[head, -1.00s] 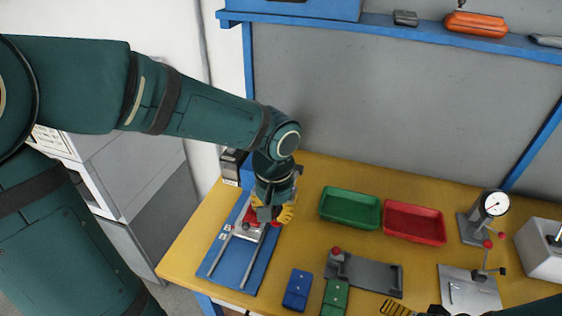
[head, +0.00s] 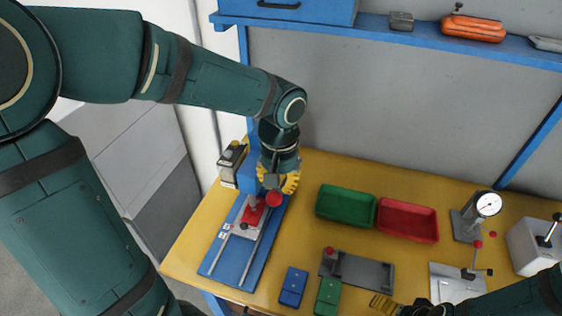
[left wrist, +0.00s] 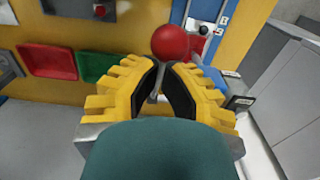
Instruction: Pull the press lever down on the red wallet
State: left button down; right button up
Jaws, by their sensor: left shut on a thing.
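The press (head: 243,253) has a blue base with two rails at the left of the yellow bench. The red wallet (head: 252,216) lies flat on its carriage, under the press head. The press lever ends in a red ball knob (head: 273,199), which shows large in the left wrist view (left wrist: 170,43). My left gripper (head: 289,184), with yellow fingers, is shut on the lever's grey rod (left wrist: 157,84), just behind the knob. The gripper and press column partly hide the lever. My right gripper (head: 385,304) is low at the bottom edge, partly cut off; its jaw opening is unclear.
A green tray (head: 345,219) and a red tray (head: 407,236) stand right of the press. A blue block (head: 293,287), a green block (head: 328,296) and a grey fixture (head: 358,272) lie in front. A dial gauge (head: 487,205) stands farther right.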

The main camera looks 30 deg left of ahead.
notch_tip(320, 180, up, 8)
jog(key=p, duration=0.7)
jog(key=shift+s+d+f, duration=0.1)
jog(key=shift+s+d, duration=0.05)
pick_arm(q)
jog(key=w+r, duration=0.3)
jog(key=r, duration=0.5)
jog(key=shift+a+r, duration=0.15)
jog(key=shift+r, duration=0.05)
